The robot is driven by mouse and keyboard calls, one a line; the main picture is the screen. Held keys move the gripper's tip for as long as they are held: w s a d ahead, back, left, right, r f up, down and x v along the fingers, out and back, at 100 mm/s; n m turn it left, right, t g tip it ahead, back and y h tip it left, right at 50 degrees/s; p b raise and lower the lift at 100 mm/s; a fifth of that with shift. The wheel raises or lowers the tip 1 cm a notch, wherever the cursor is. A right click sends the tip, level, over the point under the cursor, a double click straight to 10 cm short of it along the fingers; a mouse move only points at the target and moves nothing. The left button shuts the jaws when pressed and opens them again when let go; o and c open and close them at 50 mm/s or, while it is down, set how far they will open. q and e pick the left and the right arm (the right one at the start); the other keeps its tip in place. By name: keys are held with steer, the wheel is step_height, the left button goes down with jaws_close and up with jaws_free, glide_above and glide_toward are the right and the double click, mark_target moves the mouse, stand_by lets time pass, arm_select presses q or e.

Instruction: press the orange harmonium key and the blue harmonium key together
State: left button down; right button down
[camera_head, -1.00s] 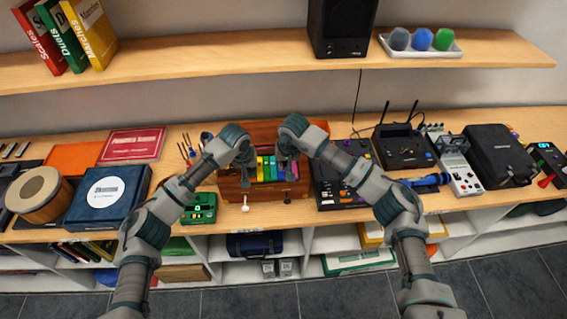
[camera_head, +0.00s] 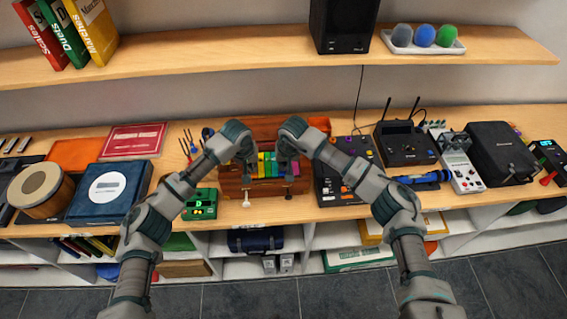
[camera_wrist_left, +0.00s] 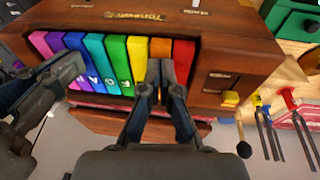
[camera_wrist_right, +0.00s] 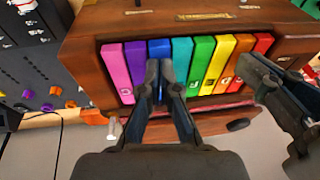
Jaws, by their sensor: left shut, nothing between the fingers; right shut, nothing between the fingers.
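The harmonium is a brown wooden box (camera_head: 233,187) on the table, with a row of coloured keys along its front. The orange key (camera_wrist_left: 160,48) shows in the left wrist view between the yellow and red keys. My left gripper (camera_wrist_left: 160,66) is shut and empty, its fingertips over the orange key. The blue key (camera_wrist_right: 159,47) shows in the right wrist view between the purple and teal keys. My right gripper (camera_wrist_right: 160,66) is shut and empty, its fingertips over the blue key. The fingers hide the keys' lower parts; I cannot tell whether they touch or press them.
A small green device (camera_head: 200,204) with a lit display stands left of the harmonium. A black panel with coloured knobs (camera_head: 338,190) stands close on its right. A shelf (camera_head: 220,53) runs above the table at the back. Other instruments crowd both sides.

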steer(key=shift+f, duration=0.6)
arm_select(q)
steer(key=shift+f, duration=0.65)
stand_by(0.7)
steer(key=shift+r, duration=0.65)
arm_select(e)
steer(key=shift+w+a+v, duration=0.1)
steer(key=shift+w+v, duration=0.05)
steer(key=shift+v, duration=0.7)
steer(key=shift+w+a+v, duration=0.1)
steer(key=shift+w+v, duration=0.1)
steer(key=shift+v, duration=0.65)
steer(key=shift+w+a+v, duration=0.1)
steer(key=shift+w+v, duration=0.05)
steer(key=shift+v, duration=0.65)
